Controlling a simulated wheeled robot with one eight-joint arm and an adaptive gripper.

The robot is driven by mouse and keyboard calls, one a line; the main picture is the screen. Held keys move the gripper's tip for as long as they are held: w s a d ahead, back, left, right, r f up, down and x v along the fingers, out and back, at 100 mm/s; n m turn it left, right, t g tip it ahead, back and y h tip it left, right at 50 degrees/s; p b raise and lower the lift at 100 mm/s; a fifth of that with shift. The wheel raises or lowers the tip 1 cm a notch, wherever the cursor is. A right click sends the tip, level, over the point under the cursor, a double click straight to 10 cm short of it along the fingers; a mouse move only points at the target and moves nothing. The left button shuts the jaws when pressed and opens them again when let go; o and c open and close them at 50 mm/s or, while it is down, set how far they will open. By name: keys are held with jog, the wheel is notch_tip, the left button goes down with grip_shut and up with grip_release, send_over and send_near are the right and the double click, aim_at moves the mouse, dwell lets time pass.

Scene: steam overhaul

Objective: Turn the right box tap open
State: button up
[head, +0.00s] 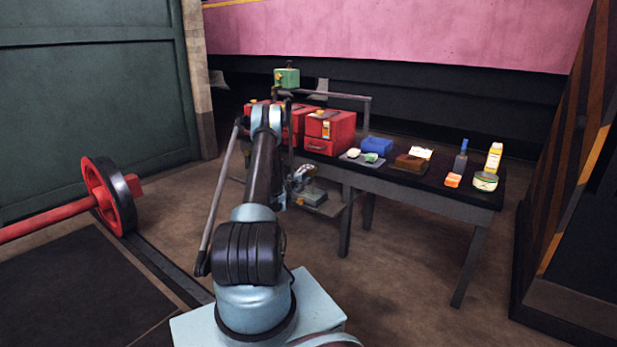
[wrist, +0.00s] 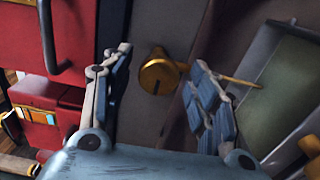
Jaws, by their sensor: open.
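In the wrist view a brass tap (wrist: 160,72) has a round knob with a dark slot and a thin brass rod running to the right. It is set on a grey-brown surface. My gripper (wrist: 162,57) is open, one finger left of the knob and one right of it. The right finger overlaps part of the rod; I cannot tell whether it touches. In the head view my gripper is mostly hidden by my own arm near the red boxes (head: 328,133), and I cannot make out this tap there.
A red case (wrist: 85,35) with a dark handle lies left of the left finger. A grey tray with a green face (wrist: 280,70) is at right.

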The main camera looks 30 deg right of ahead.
jog(key=v, duration=1)
jog(key=shift+a, duration=0.4)
